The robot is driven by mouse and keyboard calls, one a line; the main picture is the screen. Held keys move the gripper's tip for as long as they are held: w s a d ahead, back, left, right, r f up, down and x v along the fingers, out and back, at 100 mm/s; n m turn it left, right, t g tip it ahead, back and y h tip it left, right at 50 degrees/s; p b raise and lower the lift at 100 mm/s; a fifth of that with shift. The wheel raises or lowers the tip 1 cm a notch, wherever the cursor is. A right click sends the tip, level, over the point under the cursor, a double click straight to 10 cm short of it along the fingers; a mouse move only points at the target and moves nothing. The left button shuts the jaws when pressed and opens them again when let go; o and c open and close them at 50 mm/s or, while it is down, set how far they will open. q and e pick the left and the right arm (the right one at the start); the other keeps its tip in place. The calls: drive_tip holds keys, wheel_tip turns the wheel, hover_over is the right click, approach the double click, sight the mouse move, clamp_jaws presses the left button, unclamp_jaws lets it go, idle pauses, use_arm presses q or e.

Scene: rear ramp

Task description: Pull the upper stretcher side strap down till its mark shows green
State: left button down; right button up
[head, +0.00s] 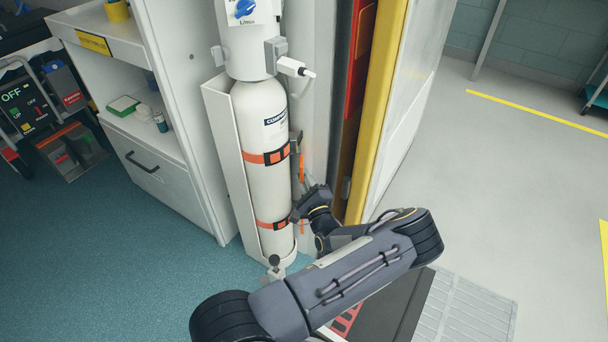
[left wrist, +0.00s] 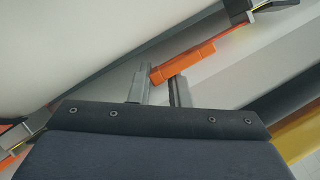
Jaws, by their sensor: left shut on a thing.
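A white gas cylinder (head: 268,185) stands upright in a white bracket, held by an upper orange strap (head: 262,157) and a lower orange strap (head: 268,224). Each has a dark buckle at its right side. No stretcher can be made out. My left gripper (head: 308,186) is at the cylinder's right, below the upper buckle, near a hanging orange strap end (head: 302,168). In the left wrist view, its two grey fingers (left wrist: 158,85) are on an orange strap end (left wrist: 185,62). No green mark can be made out. My right gripper is not in view.
A yellow-edged door (head: 380,110) stands close to the right of my left gripper. A white cabinet (head: 165,180) with a drawer is to the left. Open grey floor (head: 510,160) lies at the right and teal floor (head: 80,240) at the left.

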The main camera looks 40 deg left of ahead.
use_arm(q)
drive_tip(key=shift+s+a+f, duration=0.1)
drive_tip(key=shift+s+f, duration=0.1)
drive_tip(key=shift+f, duration=0.75)
drive_tip(key=c, duration=1.5)
unclamp_jaws()
